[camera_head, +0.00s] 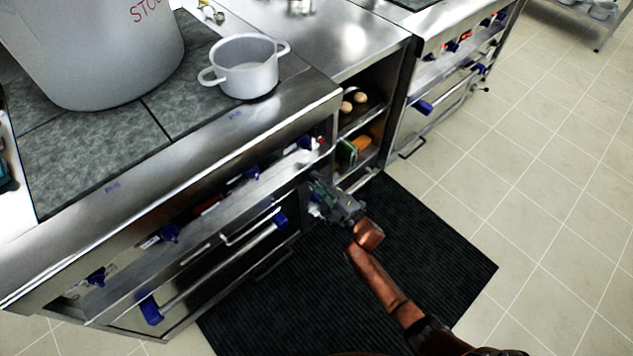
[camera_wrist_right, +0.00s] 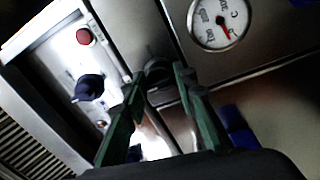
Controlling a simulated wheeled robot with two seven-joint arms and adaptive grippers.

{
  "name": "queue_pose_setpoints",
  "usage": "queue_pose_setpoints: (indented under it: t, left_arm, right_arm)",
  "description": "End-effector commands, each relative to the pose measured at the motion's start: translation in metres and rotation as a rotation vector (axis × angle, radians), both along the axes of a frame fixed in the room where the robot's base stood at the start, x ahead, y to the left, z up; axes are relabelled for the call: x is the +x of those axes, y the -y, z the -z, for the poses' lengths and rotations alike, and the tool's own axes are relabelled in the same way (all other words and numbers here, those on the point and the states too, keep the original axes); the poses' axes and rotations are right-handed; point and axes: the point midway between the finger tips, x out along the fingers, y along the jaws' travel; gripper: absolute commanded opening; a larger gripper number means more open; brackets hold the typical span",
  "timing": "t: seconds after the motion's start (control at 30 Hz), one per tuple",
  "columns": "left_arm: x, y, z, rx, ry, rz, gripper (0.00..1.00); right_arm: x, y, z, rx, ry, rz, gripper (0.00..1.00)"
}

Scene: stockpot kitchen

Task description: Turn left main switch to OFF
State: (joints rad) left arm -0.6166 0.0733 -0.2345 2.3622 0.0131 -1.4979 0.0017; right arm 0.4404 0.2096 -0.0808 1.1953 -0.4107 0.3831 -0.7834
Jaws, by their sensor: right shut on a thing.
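My right gripper (camera_head: 317,198) is at the right end of the stove front, beside the low shelf opening. In the right wrist view its two green fingers (camera_wrist_right: 158,88) are closed around a small dark, rounded, knob-like thing (camera_wrist_right: 157,73). Shadow hides its shape, so I cannot tell whether it is the left main switch or which way it points. A dark blue knob (camera_wrist_right: 88,88) and a red round light (camera_wrist_right: 85,36) sit on a bright panel to its left. A white temperature dial (camera_wrist_right: 220,22) with a red needle is at upper right. My left gripper is not in view.
The stove front carries blue knobs (camera_head: 169,233) and an oven handle (camera_head: 225,262) with blue ends. A large stockpot (camera_head: 95,50) and a small pot (camera_head: 246,75) stand on top. A shelf holds eggs (camera_head: 359,97). A black mat (camera_head: 420,250) covers the floor.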

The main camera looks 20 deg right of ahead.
Motion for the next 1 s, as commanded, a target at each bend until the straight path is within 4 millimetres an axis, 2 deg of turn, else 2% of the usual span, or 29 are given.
queue_pose_setpoints:
  t: [0.3,0.33,0.57,0.87,1.0]
  left_arm:
    - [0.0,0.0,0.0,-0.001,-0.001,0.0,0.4]
    - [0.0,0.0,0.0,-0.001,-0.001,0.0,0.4]
    - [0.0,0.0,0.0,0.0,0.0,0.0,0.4]
    - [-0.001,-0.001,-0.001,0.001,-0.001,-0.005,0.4]
    - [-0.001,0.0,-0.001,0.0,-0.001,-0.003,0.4]
  right_arm:
    - [-0.001,-0.001,0.003,-0.003,-0.004,-0.001,0.02]
    - [-0.001,-0.001,0.003,-0.003,-0.005,-0.001,0.28]
    - [-0.001,-0.001,0.002,-0.002,-0.002,0.0,0.43]
    - [-0.003,0.001,0.002,-0.002,-0.002,0.001,0.43]
    - [-0.017,0.007,0.003,-0.002,-0.003,0.001,0.43]
